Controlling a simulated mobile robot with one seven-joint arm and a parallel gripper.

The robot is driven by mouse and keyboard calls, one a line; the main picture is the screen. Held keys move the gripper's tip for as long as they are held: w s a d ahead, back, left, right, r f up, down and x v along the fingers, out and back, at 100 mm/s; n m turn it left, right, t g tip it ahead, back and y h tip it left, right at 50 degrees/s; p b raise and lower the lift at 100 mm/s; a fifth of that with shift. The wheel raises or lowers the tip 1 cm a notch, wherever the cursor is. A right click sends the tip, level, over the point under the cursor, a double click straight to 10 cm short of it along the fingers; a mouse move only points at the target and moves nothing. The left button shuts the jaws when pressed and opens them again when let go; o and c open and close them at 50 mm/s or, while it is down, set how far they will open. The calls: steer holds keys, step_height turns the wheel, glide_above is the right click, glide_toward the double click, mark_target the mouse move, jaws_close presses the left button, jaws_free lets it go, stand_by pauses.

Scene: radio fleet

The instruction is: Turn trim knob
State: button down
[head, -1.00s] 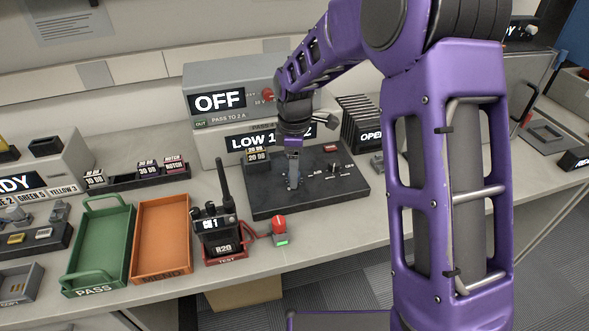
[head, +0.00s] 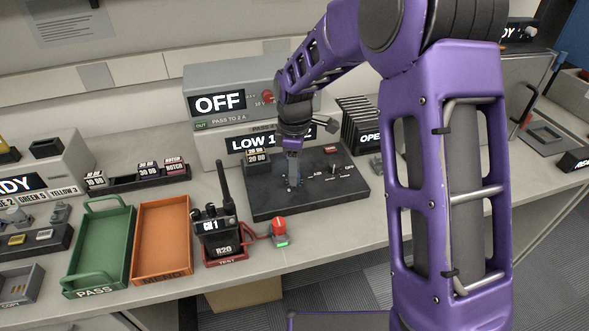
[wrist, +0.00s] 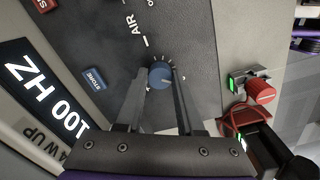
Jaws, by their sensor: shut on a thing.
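The trim knob (wrist: 161,76) is a small round blue knob with a pale pointer line, ringed by tick marks on a dark panel (wrist: 205,40). My gripper (wrist: 162,80) has one finger on each side of the knob and is shut on it. In the head view my gripper (head: 292,186) points straight down onto the left part of the dark panel (head: 345,185), where the fingers hide the knob. The screen (head: 268,141) behind the panel reads "LOW 1…", partly hidden by my wrist; the wrist view shows "100 HZ" on it (wrist: 45,90).
A handheld radio (head: 217,235) with a tall antenna stands left of the panel, beside a red knob on a small base (head: 279,226). An orange tray (head: 162,240) and a green tray (head: 98,245) lie further left. A unit reading OFF (head: 220,103) stands behind.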

steer(key=shift+m+p, duration=0.45)
steer(key=shift+m, duration=1.85)
steer(key=c, duration=0.5)
jaws_free()
step_height(320, 180, up, 17)
steer(key=p, duration=0.2)
steer(key=shift+r+p, duration=0.2)
steer(key=shift+p, duration=0.15)
